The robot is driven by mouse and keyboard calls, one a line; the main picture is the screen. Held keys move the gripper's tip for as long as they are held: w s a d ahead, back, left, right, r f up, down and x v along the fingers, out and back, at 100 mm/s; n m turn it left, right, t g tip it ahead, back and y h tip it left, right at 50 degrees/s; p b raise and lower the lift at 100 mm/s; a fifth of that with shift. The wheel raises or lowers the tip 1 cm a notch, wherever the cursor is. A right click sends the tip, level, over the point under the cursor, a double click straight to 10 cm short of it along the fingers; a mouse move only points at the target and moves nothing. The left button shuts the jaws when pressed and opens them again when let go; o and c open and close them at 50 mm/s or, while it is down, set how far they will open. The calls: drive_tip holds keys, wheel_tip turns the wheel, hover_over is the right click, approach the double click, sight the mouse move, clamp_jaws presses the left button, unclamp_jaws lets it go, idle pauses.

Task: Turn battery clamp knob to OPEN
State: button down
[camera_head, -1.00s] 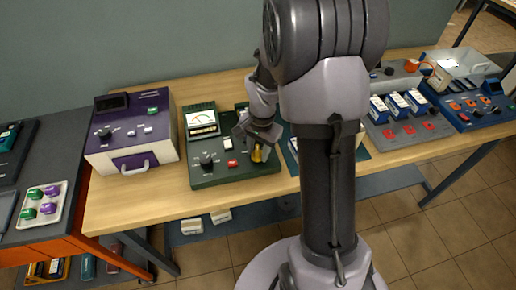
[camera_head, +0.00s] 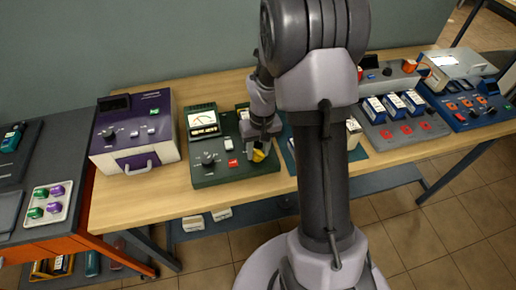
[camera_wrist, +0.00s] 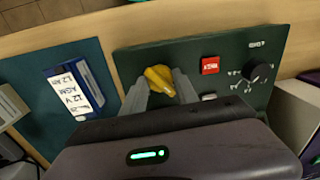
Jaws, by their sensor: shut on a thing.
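The yellow clamp knob (camera_wrist: 160,80) sits on the dark green panel (camera_wrist: 220,58) in the wrist view. My gripper (camera_wrist: 160,88) is shut on the knob, one finger on each side of it. In the head view my gripper (camera_head: 261,146) reaches down to the right part of the green panel (camera_head: 222,178), and a bit of the yellow knob (camera_head: 259,156) shows below the fingers. The knob's markings are hidden or too small to read. A red button (camera_wrist: 210,65) and a black dial (camera_wrist: 260,73) are on the same panel.
A purple and white device (camera_head: 134,130) stands left of the panel. Blue-and-white batteries (camera_head: 395,105) and a blue box (camera_head: 465,112) are at the right. The table's front strip (camera_head: 150,207) is clear.

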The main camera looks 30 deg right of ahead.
drive_tip(key=shift+n, duration=0.6)
drive_tip(key=c, duration=1.2)
unclamp_jaws()
drive_tip(key=shift+c, duration=0.2)
wheel_tip(320, 180, up, 17)
drive_tip(key=d+p, duration=0.1)
drive_tip(key=p, duration=0.5)
drive_tip(key=shift+r, duration=0.2)
drive_tip(key=shift+d, duration=0.1)
